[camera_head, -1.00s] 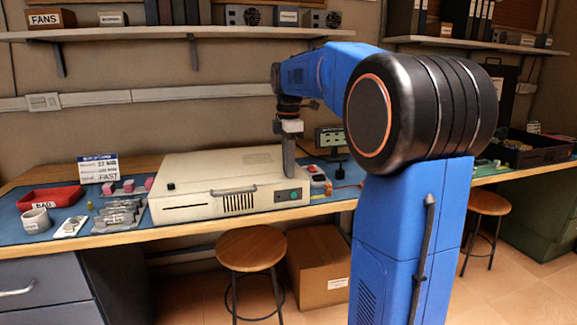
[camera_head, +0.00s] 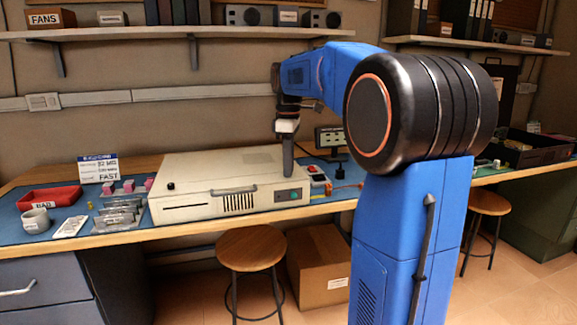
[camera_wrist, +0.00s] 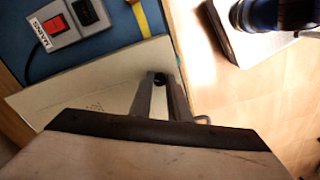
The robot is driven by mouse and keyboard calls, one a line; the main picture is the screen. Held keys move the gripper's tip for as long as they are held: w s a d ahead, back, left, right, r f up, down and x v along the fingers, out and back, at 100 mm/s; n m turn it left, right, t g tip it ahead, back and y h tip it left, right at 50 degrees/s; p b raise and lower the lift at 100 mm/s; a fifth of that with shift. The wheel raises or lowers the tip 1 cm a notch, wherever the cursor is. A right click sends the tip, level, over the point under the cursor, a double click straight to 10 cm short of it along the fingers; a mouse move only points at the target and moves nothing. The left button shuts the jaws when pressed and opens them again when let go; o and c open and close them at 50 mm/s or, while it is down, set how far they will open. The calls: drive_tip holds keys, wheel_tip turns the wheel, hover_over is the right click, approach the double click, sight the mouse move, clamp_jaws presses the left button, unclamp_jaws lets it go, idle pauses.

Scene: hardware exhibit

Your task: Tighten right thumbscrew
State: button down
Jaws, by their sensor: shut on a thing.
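The cream computer case (camera_head: 215,172) lies flat on the blue bench mat, lid on top, handle at its front. The left thumbscrew (camera_head: 171,186) is a small black knob standing at the lid's front left. My gripper (camera_head: 288,172) points down at the lid's right front part. In the wrist view my gripper (camera_wrist: 163,84) is shut around a black knob, the right thumbscrew (camera_wrist: 160,78); the fingers partly cover it. In the head view the fingers hide this screw. I cannot tell how far it is screwed in.
A red-switch box (camera_head: 317,178) stands right of the case; it also shows in the wrist view (camera_wrist: 55,27). A stool (camera_head: 251,248) stands before the bench.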

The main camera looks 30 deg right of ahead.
drive_tip(key=m, duration=0.4)
drive_tip(key=shift+m, duration=0.3)
drive_tip(key=m, duration=0.3)
drive_tip(key=shift+m, duration=0.3)
drive_tip(key=m, duration=0.4)
drive_tip(key=shift+m, duration=0.3)
drive_tip(key=m, duration=0.3)
drive_tip(key=shift+m, duration=0.3)
drive_tip(key=m, duration=1.4)
drive_tip(key=c, duration=1.7)
unclamp_jaws()
